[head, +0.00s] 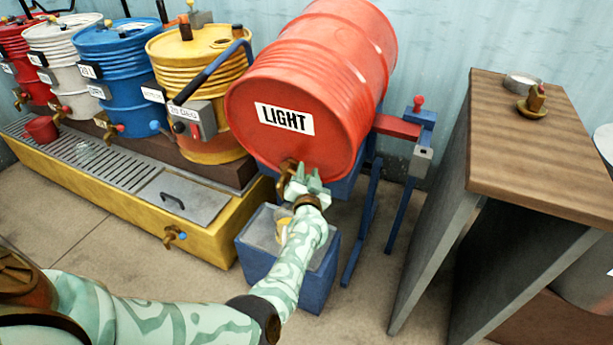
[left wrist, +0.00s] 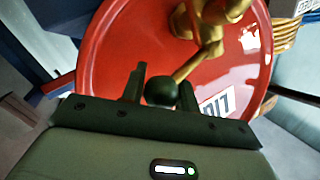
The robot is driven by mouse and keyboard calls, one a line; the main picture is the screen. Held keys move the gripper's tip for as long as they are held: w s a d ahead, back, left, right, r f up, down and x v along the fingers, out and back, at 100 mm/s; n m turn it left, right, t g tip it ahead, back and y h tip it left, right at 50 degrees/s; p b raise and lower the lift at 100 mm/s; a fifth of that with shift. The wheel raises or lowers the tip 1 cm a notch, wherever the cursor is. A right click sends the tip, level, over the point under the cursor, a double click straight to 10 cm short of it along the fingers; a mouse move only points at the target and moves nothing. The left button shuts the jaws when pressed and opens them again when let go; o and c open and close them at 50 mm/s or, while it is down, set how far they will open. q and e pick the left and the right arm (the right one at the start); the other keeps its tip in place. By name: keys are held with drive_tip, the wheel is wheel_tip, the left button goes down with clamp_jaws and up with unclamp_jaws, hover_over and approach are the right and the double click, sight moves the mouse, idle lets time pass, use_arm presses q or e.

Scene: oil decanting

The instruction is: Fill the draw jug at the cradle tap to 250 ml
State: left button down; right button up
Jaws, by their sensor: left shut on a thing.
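The red drum labelled LIGHT (head: 310,90) lies tilted on its side in the blue cradle (head: 365,225). Its brass tap (head: 287,172) is low on the front face. The tap also shows in the left wrist view (left wrist: 205,45), with a lever ending in a dark round knob (left wrist: 160,91). My left gripper (head: 308,182) is at the tap, its fingers shut on the knob. A small vessel with a yellowish rim (head: 284,222), perhaps the draw jug, is on the blue box below, partly hidden by my left forearm. Its fill level cannot be read. My right gripper is out of view.
The blue box (head: 290,287) stands on the floor under the tap. A yellow trough with a grate (head: 90,160) and several upright drums stand at left, with a red cup (head: 41,129) on the grate. A wooden-topped bench (head: 540,150) stands at right.

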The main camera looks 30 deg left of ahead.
use_arm(q)
drive_tip(key=shift+a+f, duration=0.1)
drive_tip(key=shift+f, duration=0.1)
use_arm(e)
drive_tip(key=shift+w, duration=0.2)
use_arm(q)
drive_tip(key=c, duration=1.1)
unclamp_jaws()
drive_tip(key=shift+f, duration=0.1)
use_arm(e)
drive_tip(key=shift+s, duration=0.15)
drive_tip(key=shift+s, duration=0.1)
